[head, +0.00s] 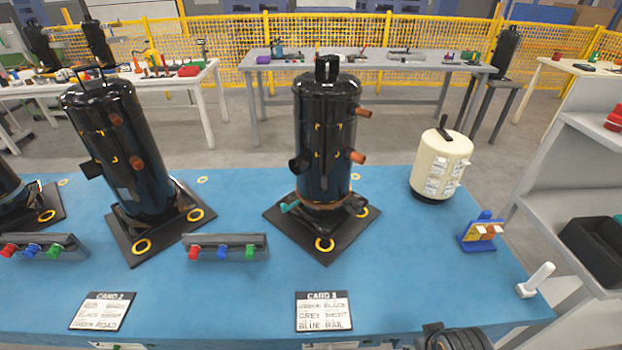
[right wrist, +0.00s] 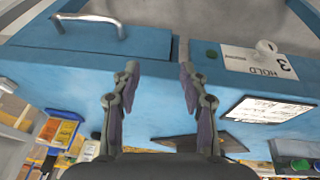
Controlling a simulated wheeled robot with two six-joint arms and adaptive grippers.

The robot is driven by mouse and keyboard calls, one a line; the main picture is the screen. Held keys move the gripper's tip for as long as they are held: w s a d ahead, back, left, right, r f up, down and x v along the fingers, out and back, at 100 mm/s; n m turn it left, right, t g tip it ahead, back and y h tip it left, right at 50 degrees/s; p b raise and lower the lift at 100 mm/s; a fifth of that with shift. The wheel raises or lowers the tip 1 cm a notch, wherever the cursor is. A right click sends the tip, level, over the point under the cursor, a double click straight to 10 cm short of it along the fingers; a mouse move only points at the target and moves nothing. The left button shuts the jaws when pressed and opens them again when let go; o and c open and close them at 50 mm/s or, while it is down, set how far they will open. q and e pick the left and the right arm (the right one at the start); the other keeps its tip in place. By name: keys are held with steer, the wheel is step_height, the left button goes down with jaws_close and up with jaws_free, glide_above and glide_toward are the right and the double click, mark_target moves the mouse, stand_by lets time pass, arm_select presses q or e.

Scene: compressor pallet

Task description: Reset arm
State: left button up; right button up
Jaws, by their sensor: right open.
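My right gripper (right wrist: 159,78) shows in the right wrist view with its two fingers apart and nothing between them. It is in front of the blue side of the workbench, near a drawer (right wrist: 90,45) with a metal handle. My left gripper is not in view. In the head view, a black compressor (head: 325,130) stands upright on a dark base plate at the middle of the blue bench (head: 380,290). Another black compressor (head: 118,150) stands to its left on its own plate.
A cream canister (head: 440,165), a small blue stand (head: 482,232) and a white lever (head: 536,280) are at the bench's right. Card 3 (head: 323,311) and card 2 (head: 103,311) lie at the front. A grey shelf (head: 560,190) stands at right.

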steer(key=s+d+f+g+p, duration=0.1)
steer(key=s+f+p, duration=0.1)
steer(key=f, duration=1)
steer(key=s+d+f+p, duration=0.2)
steer(key=f, duration=1)
steer(key=s+f+p, duration=0.1)
steer(key=s+f, duration=0.4)
steer(key=s, duration=0.3)
steer(key=s+f+g+p, duration=0.1)
steer(key=s+f+p, duration=0.1)
steer(key=s+f, duration=0.4)
steer(key=s, duration=0.3)
steer(key=shift+d+f+m, duration=0.15)
steer(key=shift+d+m, duration=0.15)
